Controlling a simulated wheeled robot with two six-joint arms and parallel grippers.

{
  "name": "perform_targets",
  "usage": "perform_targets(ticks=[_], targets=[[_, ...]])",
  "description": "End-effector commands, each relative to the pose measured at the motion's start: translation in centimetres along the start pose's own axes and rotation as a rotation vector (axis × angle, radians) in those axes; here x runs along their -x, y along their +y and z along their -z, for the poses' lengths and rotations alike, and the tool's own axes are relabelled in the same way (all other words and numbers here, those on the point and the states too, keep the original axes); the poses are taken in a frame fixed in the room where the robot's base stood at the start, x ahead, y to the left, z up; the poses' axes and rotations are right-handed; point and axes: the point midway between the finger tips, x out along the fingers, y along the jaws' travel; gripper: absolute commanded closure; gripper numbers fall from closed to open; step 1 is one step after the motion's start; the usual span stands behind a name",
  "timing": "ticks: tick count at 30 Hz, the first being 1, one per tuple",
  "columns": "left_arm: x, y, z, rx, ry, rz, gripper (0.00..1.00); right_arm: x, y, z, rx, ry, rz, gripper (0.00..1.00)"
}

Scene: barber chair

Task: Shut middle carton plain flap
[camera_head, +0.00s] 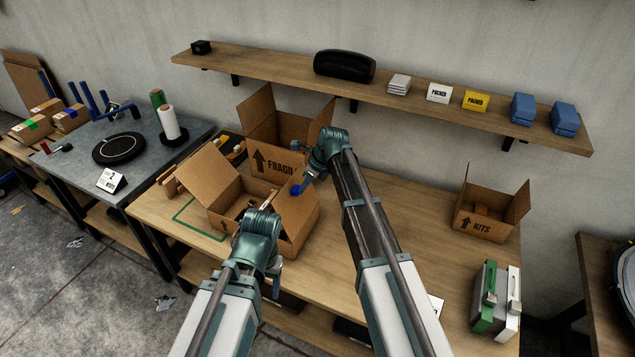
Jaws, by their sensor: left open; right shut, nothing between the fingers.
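An open carton (222,214) stands on the wooden bench, left of centre, with a plain flap (206,166) raised at its left. Another plain flap (298,212) stands out at its right side. Behind it is a carton marked FRAGILE (284,166), also with raised flaps. A third carton marked KITS (482,226) stands open at the right. My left gripper (262,222) is open over the front of the nearest carton; my arm hides part of that carton and the fingertips are hard to make out. My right gripper (298,187) is shut and empty, above that carton's right side.
A shelf (290,72) with a black case and small boxes runs along the wall above. Green and white binders (493,296) stand at the bench's right. A grey table (75,165) with rolls and a round black plate stands at the left. The bench between my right arm and the KITS carton is clear.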

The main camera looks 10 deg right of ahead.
Motion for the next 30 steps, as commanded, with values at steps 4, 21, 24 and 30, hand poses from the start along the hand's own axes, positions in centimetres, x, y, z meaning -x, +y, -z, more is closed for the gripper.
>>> perform_targets(ticks=[4, 21, 24, 30], targets=[[1.1, -0.1, -0.1, 0.0, 0.0, 0.0, 0.36, -1.2, -0.3, -2.8, 0.005, 0.141, -0.002, 1.0], [-2.5, 0.2, 0.1, 0.0, 0.0, 0.0, 0.36, -8.5, -0.1, -8.1, 0.0, 0.423, 0.002, 1.0], [-3.6, 0.3, 0.2, 0.0, 0.0, 0.0, 0.36, -10.0, -0.2, -8.7, -0.001, 0.422, 0.002, 1.0], [-5.8, 0.6, 0.3, 0.0, 0.0, 0.0, 0.36, -12.7, -0.1, -9.5, 0.0, 0.421, 0.001, 1.0]])
